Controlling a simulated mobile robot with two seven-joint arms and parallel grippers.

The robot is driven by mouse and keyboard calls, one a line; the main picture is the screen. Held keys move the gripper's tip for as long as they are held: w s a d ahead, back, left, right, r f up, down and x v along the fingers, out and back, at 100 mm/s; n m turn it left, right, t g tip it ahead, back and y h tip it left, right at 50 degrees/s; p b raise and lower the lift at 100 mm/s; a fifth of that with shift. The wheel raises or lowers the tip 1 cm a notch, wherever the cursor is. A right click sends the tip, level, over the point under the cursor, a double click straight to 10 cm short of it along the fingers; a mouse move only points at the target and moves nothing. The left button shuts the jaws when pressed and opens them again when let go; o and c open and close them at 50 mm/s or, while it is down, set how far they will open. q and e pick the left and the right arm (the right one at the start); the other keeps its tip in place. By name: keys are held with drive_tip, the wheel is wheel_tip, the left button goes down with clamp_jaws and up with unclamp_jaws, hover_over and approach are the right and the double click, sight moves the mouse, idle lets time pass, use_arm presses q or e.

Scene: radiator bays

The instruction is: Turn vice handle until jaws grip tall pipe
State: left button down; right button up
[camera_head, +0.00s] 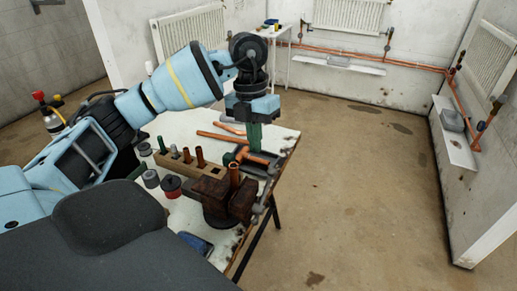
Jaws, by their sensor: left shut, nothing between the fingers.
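A rusty brown vice (213,192) sits at the front right edge of the white workbench. A tall copper pipe (235,176) stands upright at its jaws; I cannot tell whether the jaws touch it. A grey bar that looks like the vice handle (259,208) shows at the vice's right side, by the bench edge. My left gripper (254,148) points down above the bench, behind and to the right of the tall pipe. Its green fingers are shut and empty, apart from the handle. My right gripper is not in view.
A wooden block (190,169) with several short pipes stands left of the vice. Loose copper pipes (212,136) and grey tools lie behind it. Small tins, one red and black (171,187), stand at the left. The floor (345,190) right of the bench is clear.

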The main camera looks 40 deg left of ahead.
use_arm(q)
hover_over(268, 180)
drive_tip(key=s, duration=0.4)
wheel_tip(268, 180, down, 8)
drive_tip(key=w+f, duration=0.2)
drive_tip(key=shift+a+f, duration=0.15)
drive_tip(key=shift+f, duration=0.2)
drive_tip(key=shift+w+f, duration=0.45)
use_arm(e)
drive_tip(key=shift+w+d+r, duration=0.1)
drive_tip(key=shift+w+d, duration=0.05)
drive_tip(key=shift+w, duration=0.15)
use_arm(q)
drive_tip(key=shift+w+f, duration=0.6)
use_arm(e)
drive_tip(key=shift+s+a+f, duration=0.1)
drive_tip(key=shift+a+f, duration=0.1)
use_arm(q)
drive_tip(key=shift+a+r, duration=0.1)
